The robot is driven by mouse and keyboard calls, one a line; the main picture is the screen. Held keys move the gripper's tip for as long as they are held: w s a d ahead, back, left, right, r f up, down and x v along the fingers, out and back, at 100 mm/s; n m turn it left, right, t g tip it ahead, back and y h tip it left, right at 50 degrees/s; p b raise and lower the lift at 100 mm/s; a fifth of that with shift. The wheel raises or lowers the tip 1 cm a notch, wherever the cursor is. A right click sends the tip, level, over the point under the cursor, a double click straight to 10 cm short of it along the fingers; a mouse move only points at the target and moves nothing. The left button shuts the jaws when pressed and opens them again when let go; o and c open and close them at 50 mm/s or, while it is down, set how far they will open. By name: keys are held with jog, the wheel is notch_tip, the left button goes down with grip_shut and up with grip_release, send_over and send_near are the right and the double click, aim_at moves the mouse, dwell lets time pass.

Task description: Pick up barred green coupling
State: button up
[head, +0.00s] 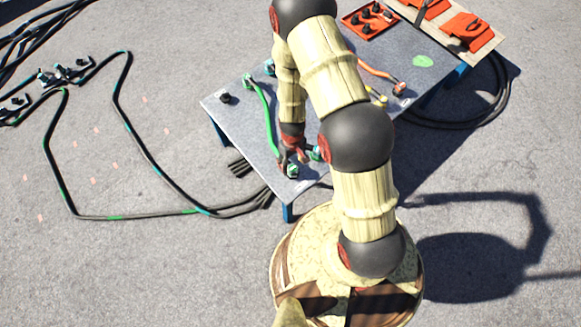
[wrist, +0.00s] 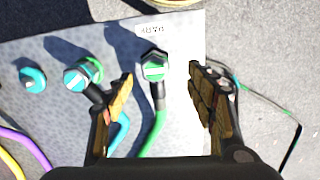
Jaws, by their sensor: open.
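In the head view the coupling (head: 292,170) shows at the table's near corner, just below my gripper (head: 292,147). My gripper is open and empty. A similar teal coupling (wrist: 76,78) with a pale bar, on a blue cable, lies left of the left finger, close to it.
A teal round piece (wrist: 33,78) lies farther left on the grey table (head: 235,100). A white label (wrist: 165,30) is near the table edge. Black cables (head: 130,217) lie on the ground at left. A red tray (head: 368,20) with dark parts is at the table's far end.

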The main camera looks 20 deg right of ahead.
aim_at(292, 167)
jog(key=shift+w+d+f+n+t, duration=0.15)
jog(key=shift+w+d+n+t, duration=0.2)
jog(key=shift+w, duration=0.25)
notch_tip(292, 167, down, 8)
jog(key=b, duration=0.6)
jog(key=shift+s+a, duration=0.1)
jog(key=shift+a, duration=0.05)
jog(key=shift+r, duration=0.2)
jog(key=shift+c, duration=0.9)
jog(key=c, duration=1.1)
jog(key=shift+c, duration=0.5)
jog(key=shift+r, duration=0.1)
